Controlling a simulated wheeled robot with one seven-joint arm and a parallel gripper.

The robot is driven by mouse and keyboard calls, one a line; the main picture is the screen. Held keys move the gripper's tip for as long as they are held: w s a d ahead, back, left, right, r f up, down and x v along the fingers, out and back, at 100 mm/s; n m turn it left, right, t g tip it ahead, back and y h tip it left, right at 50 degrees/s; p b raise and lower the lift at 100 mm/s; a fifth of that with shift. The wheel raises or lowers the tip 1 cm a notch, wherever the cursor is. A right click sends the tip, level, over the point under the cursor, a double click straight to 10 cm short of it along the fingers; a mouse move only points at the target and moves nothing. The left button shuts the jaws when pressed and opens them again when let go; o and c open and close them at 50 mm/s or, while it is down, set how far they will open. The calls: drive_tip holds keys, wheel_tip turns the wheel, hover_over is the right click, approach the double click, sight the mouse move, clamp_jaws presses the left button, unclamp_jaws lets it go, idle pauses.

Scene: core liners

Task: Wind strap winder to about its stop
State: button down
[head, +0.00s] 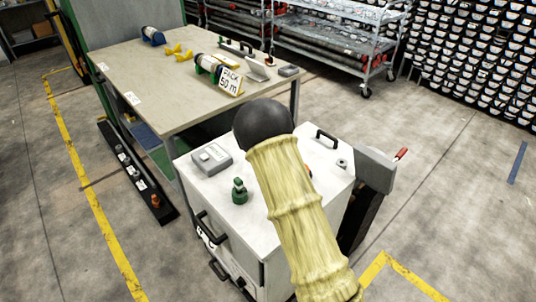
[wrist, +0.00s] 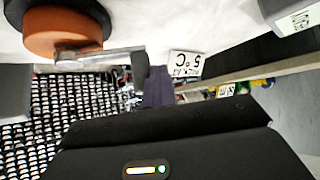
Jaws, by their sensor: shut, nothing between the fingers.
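In the wrist view, a round orange hub with a black rim (wrist: 62,42), which looks like the strap winder, sits at the top left against a white surface. A grey metal bar (wrist: 100,57) runs right from just below it and looks like a crank arm. My gripper (wrist: 165,125) shows as a black body across the bottom of the wrist view; it is shut and holds nothing. Its fingertips are not clear, and I cannot tell whether it touches the bar. In the head view, my yellow-sleeved arm hides the gripper and most of the winder.
The white cabinet (head: 215,188) bears a grey box (head: 211,159), a green fitting (head: 239,191) and a black handle (head: 326,139). A grey unit with a red lever (head: 401,153) is at its right. A table (head: 150,85) stands behind; open floor lies right.

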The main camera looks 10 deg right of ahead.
drive_tip(key=shift+w+d, duration=0.2)
drive_tip(key=shift+w, duration=0.2)
idle(1.8)
